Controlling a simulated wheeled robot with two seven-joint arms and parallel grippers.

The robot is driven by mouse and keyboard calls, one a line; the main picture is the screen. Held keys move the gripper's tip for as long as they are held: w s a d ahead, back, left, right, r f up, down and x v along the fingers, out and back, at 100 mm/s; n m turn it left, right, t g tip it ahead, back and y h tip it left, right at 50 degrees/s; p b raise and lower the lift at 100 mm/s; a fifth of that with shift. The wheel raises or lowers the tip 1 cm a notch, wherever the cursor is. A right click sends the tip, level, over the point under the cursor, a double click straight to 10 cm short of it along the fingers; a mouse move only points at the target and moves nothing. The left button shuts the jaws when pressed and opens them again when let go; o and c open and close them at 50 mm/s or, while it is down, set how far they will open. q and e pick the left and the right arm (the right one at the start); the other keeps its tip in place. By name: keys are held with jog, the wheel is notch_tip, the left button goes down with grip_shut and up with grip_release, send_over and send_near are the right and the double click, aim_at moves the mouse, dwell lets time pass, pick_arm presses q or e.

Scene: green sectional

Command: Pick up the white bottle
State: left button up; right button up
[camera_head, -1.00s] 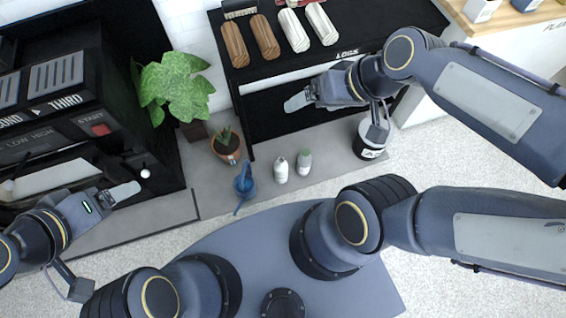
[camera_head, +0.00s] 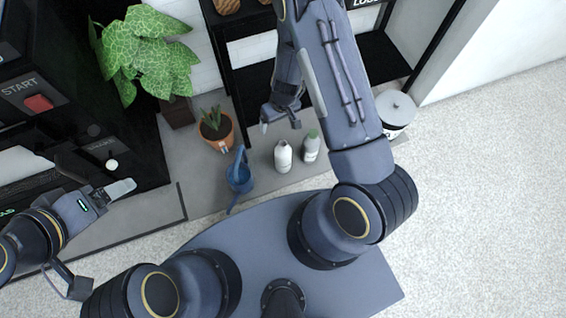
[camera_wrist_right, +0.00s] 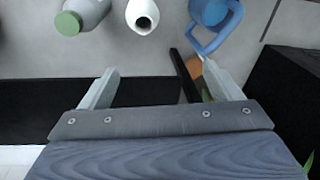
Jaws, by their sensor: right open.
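The white bottle (camera_head: 283,156) stands upright on the grey ledge in the head view. It also shows at the top of the right wrist view (camera_wrist_right: 142,15), its open neck towards the camera. My right gripper (camera_head: 266,122) points down just behind and left of the bottle in the head view, apart from it. In the wrist view its two fingers (camera_wrist_right: 160,82) are spread wide with nothing between them. My left gripper (camera_head: 122,188) is at the left by the dark appliance; its finger gap does not show.
A grey bottle with a green cap (camera_head: 311,146) stands close right of the white one. A blue watering can (camera_head: 239,178) and a potted plant (camera_head: 216,129) are to the left. A white lidded canister (camera_head: 396,110) is at the right. A black shelf (camera_head: 250,88) rises behind.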

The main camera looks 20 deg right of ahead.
aim_at(283, 144)
jog(key=shift+n+g+h, duration=0.3)
jog(key=shift+n+h, duration=0.3)
jog(key=shift+h, duration=0.1)
jog(key=f, duration=0.3)
jog(key=s+f+b, duration=0.1)
jog(key=f, duration=0.3)
jog(key=s+d+f+b, duration=0.1)
jog(key=f, duration=0.3)
notch_tip(283, 144, down, 7)
jog(key=b, duration=0.3)
jog(key=shift+f+b, duration=0.2)
jog(key=shift+b, duration=0.15)
pick_arm(q)
notch_tip(283, 144, down, 7)
pick_arm(e)
jog(key=shift+w, duration=0.1)
grip_shut()
